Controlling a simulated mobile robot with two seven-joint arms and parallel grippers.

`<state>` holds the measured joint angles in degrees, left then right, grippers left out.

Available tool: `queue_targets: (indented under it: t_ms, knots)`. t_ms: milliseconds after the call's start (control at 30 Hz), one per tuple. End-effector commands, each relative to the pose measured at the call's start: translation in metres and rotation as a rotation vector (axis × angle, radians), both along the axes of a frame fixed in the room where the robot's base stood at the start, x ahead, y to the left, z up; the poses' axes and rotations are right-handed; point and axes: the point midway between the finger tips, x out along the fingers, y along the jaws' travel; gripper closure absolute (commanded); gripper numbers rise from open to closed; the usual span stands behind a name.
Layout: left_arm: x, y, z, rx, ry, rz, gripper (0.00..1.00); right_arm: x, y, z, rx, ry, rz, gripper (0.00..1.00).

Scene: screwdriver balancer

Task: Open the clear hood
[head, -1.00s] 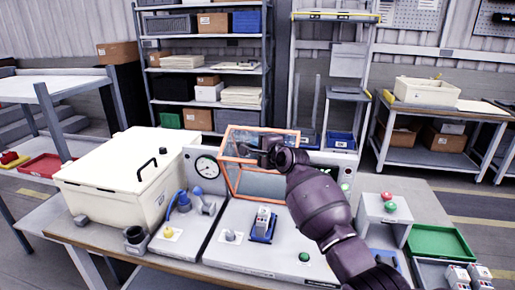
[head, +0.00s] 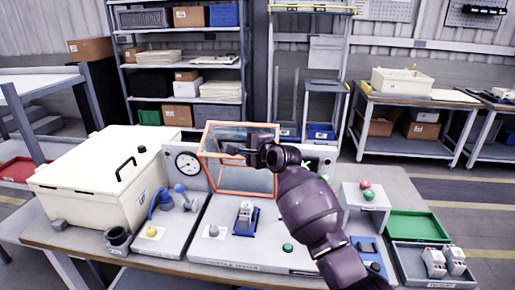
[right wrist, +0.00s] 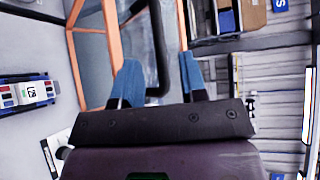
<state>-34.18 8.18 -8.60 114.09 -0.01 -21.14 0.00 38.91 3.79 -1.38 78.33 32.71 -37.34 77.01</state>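The clear hood (head: 246,180) has an orange frame and stands at the back of the grey test station on the bench. My right gripper (head: 250,153) is at the hood's upper front. In the right wrist view, my right gripper's blue fingers (right wrist: 160,80) are apart. A dark bar, seemingly the hood's handle (right wrist: 158,45), runs between them with gaps visible on both sides. The hood's orange frame (right wrist: 112,35) is to the left of the fingers there. My gripper and wrist hide part of the hood in the head view. My left gripper is not in view.
A white lidded box (head: 105,180) and a pressure gauge (head: 187,162) are left of the hood. A small device (head: 245,213) sits in a blue holder in front. A button stand (head: 362,205) and green tray (head: 418,226) are to the right.

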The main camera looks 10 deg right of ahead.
Motion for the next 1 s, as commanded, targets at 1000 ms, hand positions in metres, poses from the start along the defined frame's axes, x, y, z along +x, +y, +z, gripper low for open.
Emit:
queue_targets:
  t_ms: [1000]
  knots:
    - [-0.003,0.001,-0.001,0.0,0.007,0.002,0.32,-0.055,-0.029,0.01,-0.017,-0.01,0.003,0.61]
